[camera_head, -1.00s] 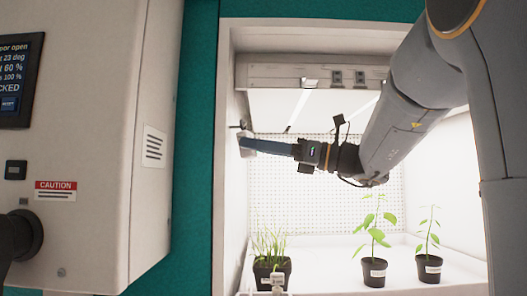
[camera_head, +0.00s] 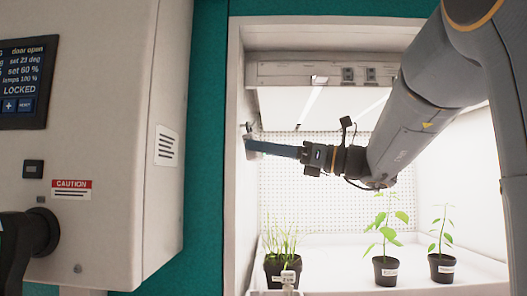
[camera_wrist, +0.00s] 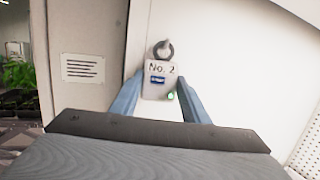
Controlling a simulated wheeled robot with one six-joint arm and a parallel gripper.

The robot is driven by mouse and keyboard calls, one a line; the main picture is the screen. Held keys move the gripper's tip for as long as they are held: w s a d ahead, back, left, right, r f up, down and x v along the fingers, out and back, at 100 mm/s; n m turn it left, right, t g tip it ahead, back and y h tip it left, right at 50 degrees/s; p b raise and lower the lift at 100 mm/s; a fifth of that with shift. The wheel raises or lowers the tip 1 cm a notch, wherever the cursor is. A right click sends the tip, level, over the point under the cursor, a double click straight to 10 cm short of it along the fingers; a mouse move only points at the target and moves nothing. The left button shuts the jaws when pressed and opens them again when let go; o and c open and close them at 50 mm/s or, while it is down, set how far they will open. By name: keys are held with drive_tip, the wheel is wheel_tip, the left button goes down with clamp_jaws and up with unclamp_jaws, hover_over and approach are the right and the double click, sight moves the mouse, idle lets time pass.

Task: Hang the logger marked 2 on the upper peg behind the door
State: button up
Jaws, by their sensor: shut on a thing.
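The logger marked No. 2 (camera_wrist: 160,82) is a small pale tag with a blue display and a green light. It hangs upright between the two blue fingers of my gripper (camera_wrist: 163,100), which is shut on it. A dark ring (camera_wrist: 164,49) tops the logger, with a pale round peg end showing inside it; I cannot tell how far the peg passes through. In the head view my gripper (camera_head: 262,147) reaches left to the chamber's left inner wall. The logger (camera_head: 254,154) is small there. A dark peg (camera_head: 247,127) shows just above it.
The open chamber holds several potted plants, with a grassy pot (camera_head: 279,268) below my gripper and a seedling pot (camera_head: 386,270) to its right.

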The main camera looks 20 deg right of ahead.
drive_tip(key=o, duration=1.2)
drive_tip(key=shift+f, duration=0.15)
drive_tip(key=shift+c, duration=0.2)
drive_tip(key=b+v, duration=0.2)
drive_tip(key=v, duration=0.5)
drive_tip(key=shift+d+b, duration=0.3)
drive_tip(key=shift+b, duration=0.05)
